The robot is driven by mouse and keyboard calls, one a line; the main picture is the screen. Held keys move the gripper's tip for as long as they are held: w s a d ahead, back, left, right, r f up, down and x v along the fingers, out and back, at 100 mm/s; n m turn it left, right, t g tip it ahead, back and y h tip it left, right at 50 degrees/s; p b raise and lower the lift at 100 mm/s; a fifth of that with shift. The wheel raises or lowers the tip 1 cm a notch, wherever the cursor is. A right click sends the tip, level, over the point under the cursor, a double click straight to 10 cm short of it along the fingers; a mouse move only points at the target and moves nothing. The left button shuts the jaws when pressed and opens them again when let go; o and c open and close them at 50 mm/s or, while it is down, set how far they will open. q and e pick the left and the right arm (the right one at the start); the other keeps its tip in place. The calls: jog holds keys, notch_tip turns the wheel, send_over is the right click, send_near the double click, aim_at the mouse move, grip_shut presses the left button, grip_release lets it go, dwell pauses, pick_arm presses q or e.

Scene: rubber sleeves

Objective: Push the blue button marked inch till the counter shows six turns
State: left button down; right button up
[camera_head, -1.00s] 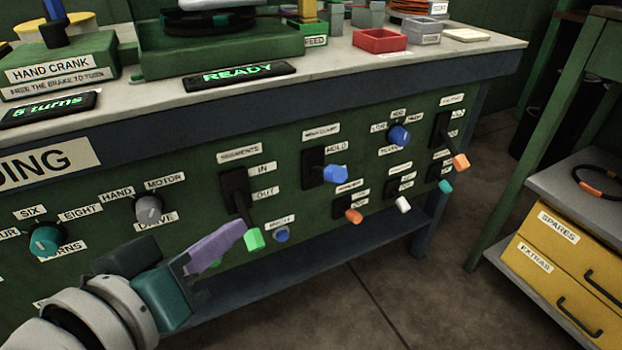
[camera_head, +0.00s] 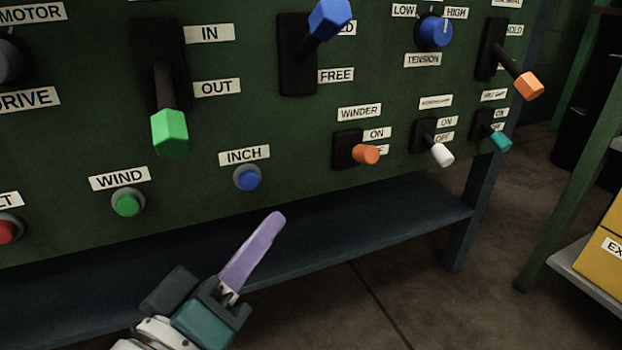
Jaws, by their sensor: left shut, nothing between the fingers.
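The blue button (camera_head: 247,178) sits in a grey ring on the green panel, below a white label reading INCH (camera_head: 244,155). My left gripper (camera_head: 271,226) comes in from the lower left, in front of the panel. Its purple fingers are shut with nothing between them. Their tips point up and right, just below and to the right of the blue button in the picture, and do not cover it. The gap in depth is hard to judge. The turns counter is out of view now. My right gripper is not in view.
A green WIND button (camera_head: 127,203) and a red button (camera_head: 8,230) lie left of the blue one. A green-tipped lever (camera_head: 170,130) juts out above. An orange WINDER switch (camera_head: 365,154) is to the right. A shelf (camera_head: 380,215) runs below the panel.

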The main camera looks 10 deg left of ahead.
aim_at(249, 180)
pick_arm(q)
jog(key=shift+w+d+f+b, duration=0.1)
jog(key=shift+f+b, duration=0.1)
jog(key=shift+f, duration=0.2)
jog(key=shift+w+f+b, duration=0.1)
jog(key=shift+f+b, duration=0.05)
jog(key=shift+f, duration=0.2)
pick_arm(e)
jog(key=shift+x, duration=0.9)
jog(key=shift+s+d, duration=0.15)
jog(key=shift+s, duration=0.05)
pick_arm(q)
jog(key=shift+w+a+b, duration=0.6)
jog(key=shift+w+a, duration=0.25)
jog(key=shift+w, duration=0.35)
jog(key=shift+w+a+b, duration=0.55)
jog(key=shift+w+a, duration=0.25)
jog(key=shift+w, duration=0.45)
jog(key=shift+w+a+b, duration=0.6)
jog(key=shift+w+a, duration=0.25)
jog(key=shift+w, duration=0.35)
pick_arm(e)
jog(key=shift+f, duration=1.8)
pick_arm(q)
jog(key=shift+w, duration=0.1)
jog(key=shift+w+a, duration=0.2)
jog(key=shift+w, duration=0.05)
